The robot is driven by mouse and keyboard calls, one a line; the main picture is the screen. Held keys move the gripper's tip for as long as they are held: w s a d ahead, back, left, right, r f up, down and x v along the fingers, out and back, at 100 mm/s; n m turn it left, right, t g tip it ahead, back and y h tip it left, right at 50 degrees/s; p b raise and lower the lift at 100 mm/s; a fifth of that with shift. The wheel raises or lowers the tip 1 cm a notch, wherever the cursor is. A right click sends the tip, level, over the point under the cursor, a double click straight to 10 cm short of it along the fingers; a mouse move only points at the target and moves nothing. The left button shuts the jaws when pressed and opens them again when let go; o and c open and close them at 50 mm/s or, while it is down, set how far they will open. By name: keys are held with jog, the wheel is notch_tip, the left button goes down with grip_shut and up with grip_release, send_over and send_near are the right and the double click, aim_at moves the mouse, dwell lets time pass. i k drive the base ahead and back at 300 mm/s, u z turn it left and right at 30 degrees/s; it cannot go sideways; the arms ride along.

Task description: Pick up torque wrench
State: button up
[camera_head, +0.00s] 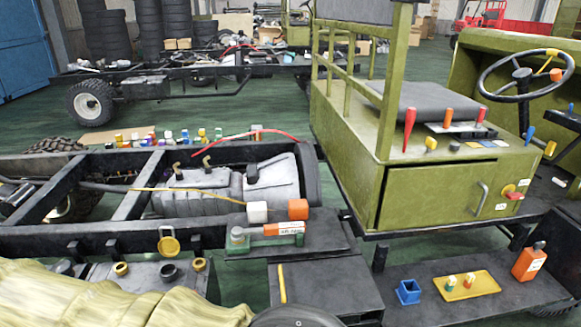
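I cannot clearly identify a torque wrench in this view. A thin yellow bar (282,283) lies on the black box top (325,287) near the bottom centre; I cannot tell what it is. A long, thin yellow rod or line (190,190) runs across the grey engine or gearbox housing (195,188) on the chassis, and it too is unclear. My gripper does not show. A dark rounded shape at the bottom edge may be part of my own body.
The right step (400,312) holds a blue open box (408,291), a yellow tray (483,285) and an orange canister (529,261). The green cab (425,200) rises at the right. Yellowish cloth (100,297) covers the lower left.

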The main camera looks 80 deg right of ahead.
aim_at(238, 234)
jog(key=z, duration=2.5)
